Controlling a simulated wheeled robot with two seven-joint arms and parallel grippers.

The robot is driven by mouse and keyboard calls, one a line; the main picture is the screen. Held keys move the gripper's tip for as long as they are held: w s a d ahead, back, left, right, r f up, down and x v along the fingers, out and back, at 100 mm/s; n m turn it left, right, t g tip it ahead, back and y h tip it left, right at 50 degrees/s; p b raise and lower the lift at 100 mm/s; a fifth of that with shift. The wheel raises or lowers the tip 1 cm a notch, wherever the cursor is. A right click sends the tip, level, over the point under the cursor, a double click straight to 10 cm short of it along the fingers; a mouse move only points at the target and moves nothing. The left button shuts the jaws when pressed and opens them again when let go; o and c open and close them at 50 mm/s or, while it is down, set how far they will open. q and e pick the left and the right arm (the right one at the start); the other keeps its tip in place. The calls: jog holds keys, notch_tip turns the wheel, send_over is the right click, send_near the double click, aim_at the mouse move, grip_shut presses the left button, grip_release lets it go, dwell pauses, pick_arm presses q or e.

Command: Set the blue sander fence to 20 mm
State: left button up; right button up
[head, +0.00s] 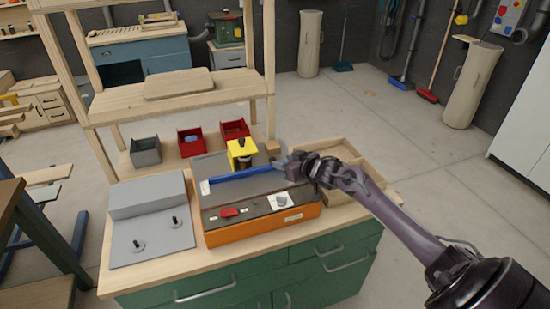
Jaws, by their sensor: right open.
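The blue fence (243,174) is a long bar lying across the dark top of the orange sander (265,231) on the bench. A yellow block (242,148) with a black knob stands behind the bar's middle. The sander's front panel carries a red switch (229,212) and a pale dial (280,201). My right gripper (288,168) is open at the right end of the fence, and I cannot tell whether it touches it. The fence's scale is too small to read. My left gripper is out of view.
A grey sloped panel (150,235) with two black knobs stands left of the sander. A wooden tray (340,153) lies behind my right arm. Grey (145,152) and red bins (191,142) line the bench's back, beneath a wooden shelf (175,98). The floor to the right is clear.

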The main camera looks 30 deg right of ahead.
aim_at(272, 158)
jog(key=x, duration=0.4)
jog(key=shift+w+f, duration=0.15)
jog(key=shift+w, duration=0.25)
jog(key=shift+w+a+f, duration=0.1)
jog(key=shift+w, duration=0.1)
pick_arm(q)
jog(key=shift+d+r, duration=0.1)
pick_arm(e)
grip_shut()
